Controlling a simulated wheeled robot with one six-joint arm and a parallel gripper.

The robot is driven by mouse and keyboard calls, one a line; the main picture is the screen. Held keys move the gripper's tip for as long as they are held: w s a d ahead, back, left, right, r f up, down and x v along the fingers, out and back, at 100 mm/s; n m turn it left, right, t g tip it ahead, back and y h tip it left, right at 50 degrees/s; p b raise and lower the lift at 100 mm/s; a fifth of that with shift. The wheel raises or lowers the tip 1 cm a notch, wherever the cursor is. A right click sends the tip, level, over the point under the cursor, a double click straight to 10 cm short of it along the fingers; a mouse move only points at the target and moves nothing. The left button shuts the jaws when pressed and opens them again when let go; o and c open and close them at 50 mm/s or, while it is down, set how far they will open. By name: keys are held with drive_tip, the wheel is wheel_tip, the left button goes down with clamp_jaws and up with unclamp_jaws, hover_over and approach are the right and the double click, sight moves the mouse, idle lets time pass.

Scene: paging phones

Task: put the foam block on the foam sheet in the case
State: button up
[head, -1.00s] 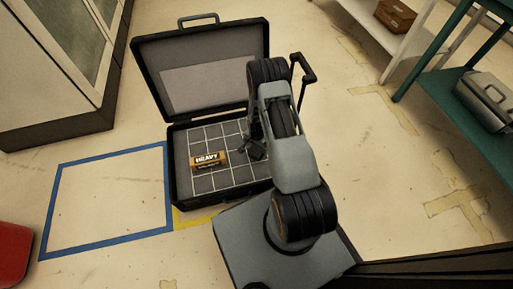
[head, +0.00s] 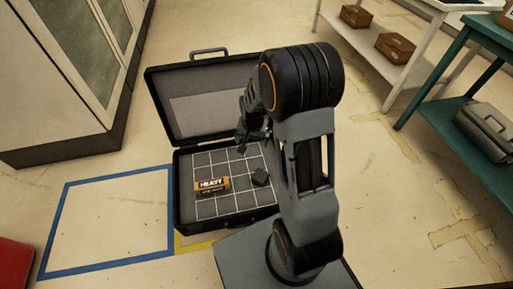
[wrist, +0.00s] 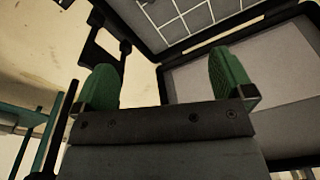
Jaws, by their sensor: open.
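The case (head: 177,205) stands open on the floor with its lid up at the back. The foam sheet (head: 225,205), grey with a pale grid, lines its base. My gripper (head: 241,143) is above the back of the sheet near the lid, apart from the block. In the wrist view my gripper (wrist: 168,85) has its green fingertips wide apart with nothing between them.
A blue taped square (head: 108,183) marks clear floor at left. A white shelf (head: 361,45) with brown boxes and a teal table (head: 440,65) stand at right.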

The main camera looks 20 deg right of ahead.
drive_tip(key=s+a+r+n, duration=0.2)
drive_tip(key=s+r+n, duration=0.1)
drive_tip(key=s+r, duration=0.4)
drive_tip(key=s+a+r+n+t, duration=0.1)
drive_tip(key=s+a+r+n, duration=0.2)
drive_tip(key=s+r, duration=0.5)
drive_tip(key=shift+r+n+t, duration=0.3)
drive_tip(key=shift+a, duration=0.1)
